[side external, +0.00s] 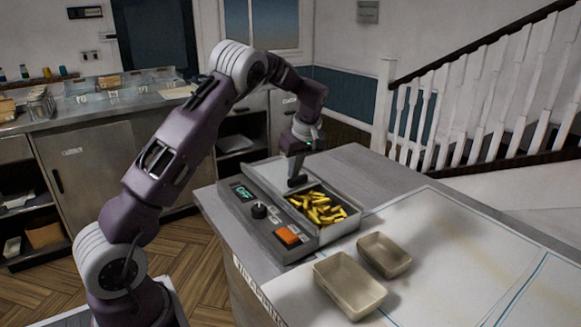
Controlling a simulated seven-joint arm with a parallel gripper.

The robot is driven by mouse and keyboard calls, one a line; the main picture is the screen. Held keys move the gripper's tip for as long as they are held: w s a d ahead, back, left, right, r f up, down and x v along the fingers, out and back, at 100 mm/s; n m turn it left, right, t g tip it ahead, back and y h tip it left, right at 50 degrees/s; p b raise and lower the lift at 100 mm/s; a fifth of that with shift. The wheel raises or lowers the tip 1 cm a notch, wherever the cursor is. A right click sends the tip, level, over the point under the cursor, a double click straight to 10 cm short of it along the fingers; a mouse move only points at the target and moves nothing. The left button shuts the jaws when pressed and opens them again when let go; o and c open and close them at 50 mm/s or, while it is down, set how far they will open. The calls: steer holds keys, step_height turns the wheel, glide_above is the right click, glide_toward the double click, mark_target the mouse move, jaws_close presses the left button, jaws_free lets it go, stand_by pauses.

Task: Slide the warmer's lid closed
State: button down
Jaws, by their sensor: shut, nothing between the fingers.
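The warmer (262,228) is a grey box on the counter, with a display, a black knob and an orange switch on its front panel. Its bay is open and shows yellow fries (318,208). A flat grey panel, which looks like the lid (265,172), lies at the far end of the bay, clear of the fries and partly hidden by my gripper. My gripper (297,183) points down at the far end of the fries, beside this panel. It is shut and empty. I cannot tell whether its fingers touch the lid.
Two empty beige trays (348,285) (384,254) stand on the white mat (455,265) in front of the warmer. The mat's right part is clear. A steel counter (100,112) stands behind at left, and a white stair railing (470,95) at right.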

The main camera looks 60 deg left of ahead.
steer(key=d, duration=1.7)
steer(key=shift+d, duration=0.15)
steer(key=a, duration=0.4)
steer(key=a+v, duration=0.1)
steer(key=v, duration=0.9)
steer(key=s+d+r+m+t+h, duration=0.2)
steer(key=s+d+r+m+h, duration=0.15)
steer(key=s+r+m, duration=0.55)
steer(key=s+d+f+m+t, duration=0.1)
steer(key=s+d+f+m, duration=0.1)
steer(key=s, duration=0.5)
steer(key=s+d+f+m+t, duration=0.1)
steer(key=s+d+m, duration=0.2)
steer(key=s, duration=0.5)
steer(key=s+d+f+m+t, duration=0.1)
steer(key=s+d+f+m, duration=0.1)
steer(key=s+m, duration=0.2)
steer(key=s, duration=0.3)
steer(key=shift+s+d+f+t, duration=0.2)
steer(key=shift+s+f+t, duration=0.1)
steer(key=shift+s+f, duration=0.1)
